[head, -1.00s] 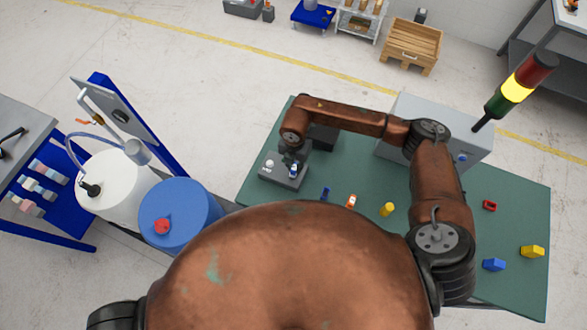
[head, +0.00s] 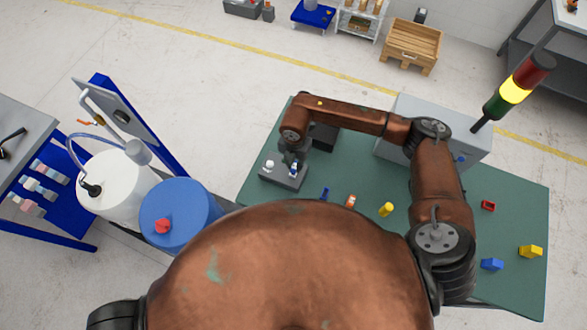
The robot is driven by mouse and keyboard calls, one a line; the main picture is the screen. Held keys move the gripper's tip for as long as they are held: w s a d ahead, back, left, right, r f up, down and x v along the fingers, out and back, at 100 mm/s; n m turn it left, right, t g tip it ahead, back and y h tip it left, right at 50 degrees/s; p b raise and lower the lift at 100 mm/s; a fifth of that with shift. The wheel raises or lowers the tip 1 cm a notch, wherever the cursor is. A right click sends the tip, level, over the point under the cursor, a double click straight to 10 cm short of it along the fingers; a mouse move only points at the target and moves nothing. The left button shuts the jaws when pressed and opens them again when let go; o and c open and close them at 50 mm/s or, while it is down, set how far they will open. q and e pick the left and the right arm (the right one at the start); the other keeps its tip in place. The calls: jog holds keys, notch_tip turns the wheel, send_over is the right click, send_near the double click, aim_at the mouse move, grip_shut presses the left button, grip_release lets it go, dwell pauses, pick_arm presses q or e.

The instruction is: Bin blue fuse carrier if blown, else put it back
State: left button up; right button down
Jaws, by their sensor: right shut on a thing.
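My right gripper (head: 293,160) is at the far left of the green table, pointing down over a small dark grey box (head: 277,183). It is shut on a small blue fuse carrier (head: 293,172), which sits at the top of the box; whether it is seated in the box I cannot tell. A whitish dome (head: 270,166) stands on the same box, left of the carrier, and looks unlit. The gripper fingers partly hide the carrier. My left gripper is out of view.
On the green table (head: 440,260) stand small blue (head: 324,193), orange (head: 350,201) and yellow (head: 386,209) pieces. A red frame (head: 488,206), a blue block (head: 491,264) and a yellow block (head: 530,251) lie right. A grey cabinet (head: 400,110) and a signal tower lit yellow (head: 514,90) stand behind.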

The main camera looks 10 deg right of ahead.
aim_at(295, 166)
jog(key=shift+r+p, duration=0.4)
jog(key=shift+r, duration=0.35)
dwell(0.3)
jog(key=shift+r+p, duration=1.3)
jog(key=shift+r, duration=1.1)
